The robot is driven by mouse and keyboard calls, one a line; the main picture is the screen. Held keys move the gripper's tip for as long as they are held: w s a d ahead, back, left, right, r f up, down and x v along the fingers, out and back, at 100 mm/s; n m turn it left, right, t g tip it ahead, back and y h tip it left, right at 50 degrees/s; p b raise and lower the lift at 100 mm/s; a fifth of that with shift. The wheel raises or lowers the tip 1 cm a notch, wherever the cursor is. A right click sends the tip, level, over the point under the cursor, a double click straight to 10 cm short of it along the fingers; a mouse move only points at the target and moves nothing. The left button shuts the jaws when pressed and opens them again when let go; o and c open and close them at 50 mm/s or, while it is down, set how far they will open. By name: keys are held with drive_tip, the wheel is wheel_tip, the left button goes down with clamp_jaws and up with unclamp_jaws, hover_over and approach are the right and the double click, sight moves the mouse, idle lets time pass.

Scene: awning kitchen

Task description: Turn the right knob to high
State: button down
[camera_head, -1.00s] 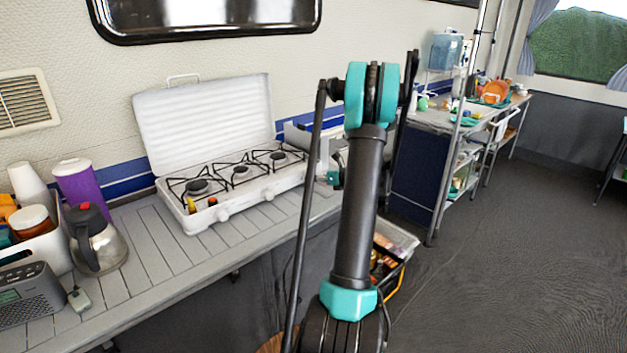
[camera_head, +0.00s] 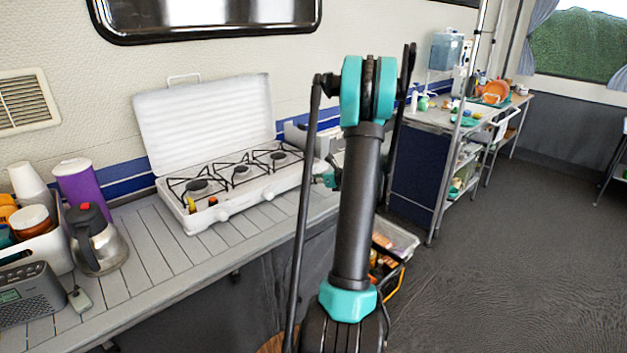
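A white camping stove (camera_head: 205,225) stands on the slatted counter with its lid raised and three burners in a row. A white knob (camera_head: 222,215) shows on its front at the left, and a middle knob (camera_head: 268,195) shows farther right. The right knob is not clear; the right end of the front lies close to my arm. My gripper (camera_head: 328,178) is just off the stove's right front end, mostly hidden behind my arm link. I cannot tell whether its fingers are open or shut, or whether they touch the stove.
A kettle (camera_head: 97,245), a purple cup (camera_head: 82,187), a white bin (camera_head: 62,250) and a radio (camera_head: 32,296) crowd the counter's left. A crate (camera_head: 398,240) is on the floor beyond my arm. The floor at right is clear.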

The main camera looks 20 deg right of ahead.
drive_tip(key=n+h, duration=0.2)
drive_tip(key=n+t+h, duration=0.1)
drive_tip(key=n, duration=0.1)
drive_tip(key=shift+s+a, duration=0.1)
drive_tip(key=shift+a, duration=0.15)
idle(0.5)
drive_tip(key=c, duration=1.2)
unclamp_jaws()
drive_tip(key=v, duration=1.2)
drive_tip(key=shift+f, duration=0.2)
drive_tip(key=shift+a+n, duration=0.15)
drive_tip(key=shift+n, duration=0.15)
